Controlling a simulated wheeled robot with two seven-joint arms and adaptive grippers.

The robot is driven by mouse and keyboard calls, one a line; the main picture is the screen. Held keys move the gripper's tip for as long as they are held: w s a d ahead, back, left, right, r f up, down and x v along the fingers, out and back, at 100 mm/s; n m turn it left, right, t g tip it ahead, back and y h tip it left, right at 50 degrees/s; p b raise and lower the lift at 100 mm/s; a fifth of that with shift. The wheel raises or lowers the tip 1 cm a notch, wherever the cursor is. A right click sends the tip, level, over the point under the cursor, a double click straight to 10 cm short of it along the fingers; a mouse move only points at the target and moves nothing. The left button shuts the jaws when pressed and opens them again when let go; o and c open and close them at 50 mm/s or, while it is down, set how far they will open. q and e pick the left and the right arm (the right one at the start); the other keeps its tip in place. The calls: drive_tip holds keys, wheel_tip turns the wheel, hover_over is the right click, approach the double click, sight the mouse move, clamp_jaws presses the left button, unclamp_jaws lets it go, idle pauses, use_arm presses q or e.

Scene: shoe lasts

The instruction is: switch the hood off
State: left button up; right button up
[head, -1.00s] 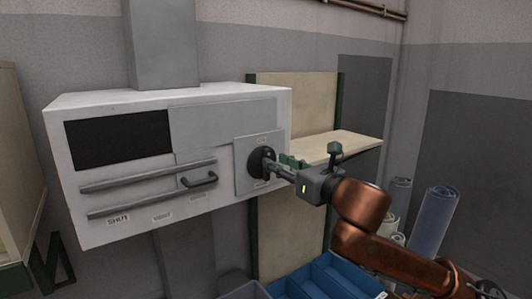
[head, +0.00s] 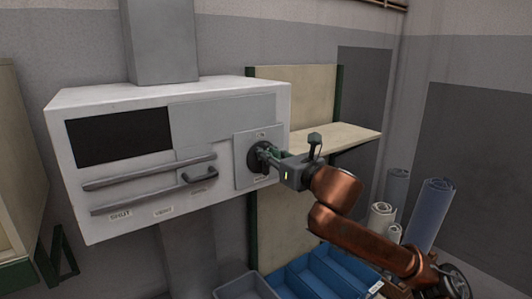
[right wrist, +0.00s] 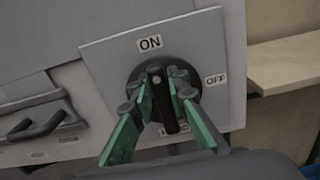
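The hood (head: 240,112) is a white box on the wall with a dark window. On its front panel is a round black knob (head: 254,157); it also shows in the right wrist view (right wrist: 156,70). The knob's bar stands nearly upright, its pale mark toward the ON label (right wrist: 149,43). The OFF label (right wrist: 215,79) is at the right; a lower label is partly hidden. My right gripper (head: 262,156) is at the knob. Its green fingers (right wrist: 162,90) stand on either side of the bar and look open around it. My left gripper is not in view.
Grey handle bars (head: 150,173) stick out from the hood's front, left of the knob. A pale shelf (head: 340,137) stands at the right. Below are blue bins (head: 325,275) and a grey bin (head: 245,287). Rolled sheets (head: 430,215) stand at the right.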

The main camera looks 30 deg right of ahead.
clamp_jaws()
drive_tip(key=shift+d+m+p, duration=0.2)
drive_tip(key=shift+m+p, duration=0.35)
drive_tip(key=shift+m, duration=0.55)
drive_tip(key=shift+w+d+f+m+p, duration=0.1)
drive_tip(key=shift+d+f+m+p, duration=0.25)
drive_tip(key=shift+m, duration=2.3)
drive_tip(key=shift+s+d+f+m+p, duration=0.15)
drive_tip(key=shift+d+f+m, duration=0.25)
drive_tip(key=shift+m, duration=2.2)
drive_tip(key=shift+w+d+f+m+p, duration=0.2)
drive_tip(key=shift+f+m, duration=0.25)
drive_tip(key=shift+m, duration=2.2)
